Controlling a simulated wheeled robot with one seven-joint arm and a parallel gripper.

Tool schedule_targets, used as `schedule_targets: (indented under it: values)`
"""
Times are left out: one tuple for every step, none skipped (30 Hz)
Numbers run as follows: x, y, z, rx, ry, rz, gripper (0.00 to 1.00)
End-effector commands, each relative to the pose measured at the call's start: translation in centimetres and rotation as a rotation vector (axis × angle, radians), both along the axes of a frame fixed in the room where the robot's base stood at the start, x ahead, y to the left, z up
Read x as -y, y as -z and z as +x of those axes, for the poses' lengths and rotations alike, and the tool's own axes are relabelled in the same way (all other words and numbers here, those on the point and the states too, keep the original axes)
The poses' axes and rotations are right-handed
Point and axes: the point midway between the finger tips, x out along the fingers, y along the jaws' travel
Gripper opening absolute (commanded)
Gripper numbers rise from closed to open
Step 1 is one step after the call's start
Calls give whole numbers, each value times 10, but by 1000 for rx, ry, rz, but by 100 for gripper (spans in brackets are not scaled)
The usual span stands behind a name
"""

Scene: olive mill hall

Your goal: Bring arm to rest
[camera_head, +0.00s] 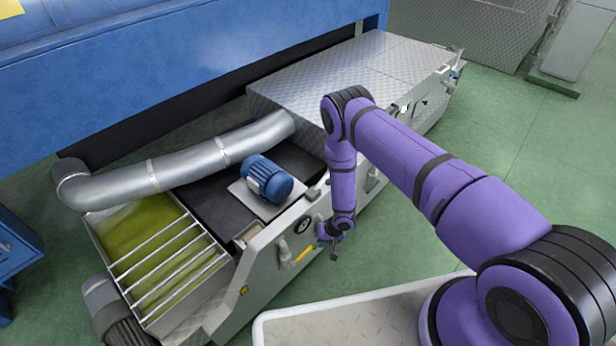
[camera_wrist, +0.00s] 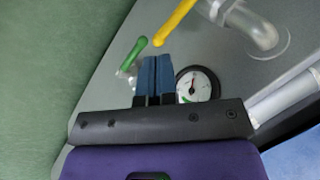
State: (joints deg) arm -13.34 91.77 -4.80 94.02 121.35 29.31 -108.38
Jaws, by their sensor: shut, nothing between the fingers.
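My purple arm reaches from the lower right of the head view to the side of a grey machine. My gripper (camera_head: 335,256) hangs low beside the machine's front panel. In the wrist view my gripper (camera_wrist: 154,58) shows two blue fingers pressed together with nothing between them. The fingertips are close to a green-handled lever (camera_wrist: 135,52) and a yellow-handled lever (camera_wrist: 174,23); I cannot tell whether they touch. The yellow lever also shows in the head view (camera_head: 304,253), left of the gripper. A round dial gauge (camera_wrist: 197,85) sits just right of the fingers.
The machine's panel (camera_head: 262,262) carries a pipe elbow (camera_wrist: 252,27) near the gauge. A blue motor (camera_head: 268,178) and a silver duct (camera_head: 180,165) are on top. A tray with a pale rim (camera_head: 300,309) lies below my arm. Green floor (camera_head: 400,245) is clear right of the gripper.

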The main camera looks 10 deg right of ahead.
Motion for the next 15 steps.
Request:
schedule_targets:
  values:
    - [0,0,0,0,0,0,0]
    - [0,0,0,0,0,0,0]
    - [0,0,0,0,0,0,0]
    - [0,-1,1,1,0,1,0]
    - [-1,-3,2,2,0,3,0]
    - [-2,-7,6,6,-1,7,0]
    - [-3,-13,9,9,-1,11,0]
    - [-4,-19,14,13,0,17,0]
    - [-7,-30,21,19,-1,26,0]
    - [-9,-40,28,25,-1,35,0]
    - [-11,-52,35,31,-2,44,0]
    - [-14,-69,44,39,-4,57,0]
    - [-16,-82,51,44,-4,69,0]
    - [-18,-96,58,50,-6,80,0]
    - [-21,-115,66,57,-9,94,0]
